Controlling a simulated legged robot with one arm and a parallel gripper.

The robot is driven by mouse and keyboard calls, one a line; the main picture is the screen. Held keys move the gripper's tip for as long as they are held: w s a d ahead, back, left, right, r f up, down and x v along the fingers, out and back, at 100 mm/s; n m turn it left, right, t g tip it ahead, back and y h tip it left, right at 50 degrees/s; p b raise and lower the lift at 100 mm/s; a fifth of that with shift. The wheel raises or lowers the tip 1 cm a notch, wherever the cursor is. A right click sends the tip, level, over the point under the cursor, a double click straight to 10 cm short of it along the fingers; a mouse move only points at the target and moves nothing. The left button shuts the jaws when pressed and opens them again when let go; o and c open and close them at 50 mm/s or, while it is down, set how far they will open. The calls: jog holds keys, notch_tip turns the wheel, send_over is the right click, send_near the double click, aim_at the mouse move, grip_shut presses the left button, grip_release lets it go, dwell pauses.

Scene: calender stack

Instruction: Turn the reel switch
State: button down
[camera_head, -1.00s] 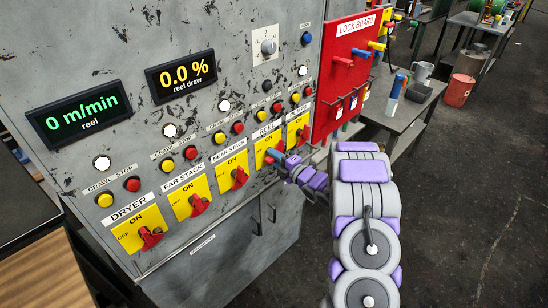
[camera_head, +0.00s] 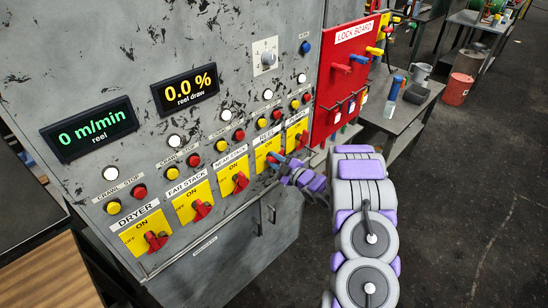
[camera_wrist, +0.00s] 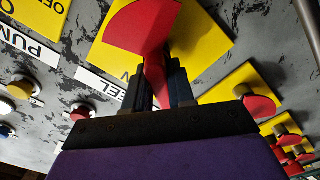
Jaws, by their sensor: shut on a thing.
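The reel switch is a red handle (camera_wrist: 145,28) on a yellow ON/OFF plate (camera_head: 265,151) under the REEL label, fourth in the panel's row of switches. My gripper (camera_head: 278,161) reaches it from the right and partly hides it in the head view. In the wrist view the two dark fingers of my gripper (camera_wrist: 158,80) are closed around the narrow part of the red handle, with its wide rounded part beyond them. The handle's exact setting is hard to tell.
Neighbouring switches sit close on both sides: near stack (camera_head: 239,182) at left and pumps (camera_head: 297,133) at right. The red lock board (camera_head: 340,80) juts beside them. A grey side table (camera_head: 400,118) stands to the right. Dark floor (camera_head: 470,200) is clear at right.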

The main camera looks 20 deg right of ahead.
jog(key=m+p, duration=0.1)
jog(key=m, duration=0.1)
jog(key=m+p, duration=0.2)
jog(key=m, duration=0.1)
jog(key=shift+d+r+m+p, duration=0.1)
jog(key=shift+d+m+p, duration=0.15)
jog(key=shift+m+p, duration=0.1)
jog(key=shift+w+d+m+p, duration=0.15)
jog(key=shift+m+p, duration=0.55)
jog(key=shift+m, duration=0.35)
jog(key=shift+d+m+p, duration=0.1)
jog(key=shift+m+p, duration=0.4)
jog(key=shift+m, duration=0.5)
jog(key=c, duration=1.4)
grip_release()
jog(key=o, duration=0.3)
jog(key=shift+w+d, duration=0.1)
jog(key=shift+d, duration=0.1)
jog(key=shift+o, duration=0.2)
jog(key=shift+r, duration=0.1)
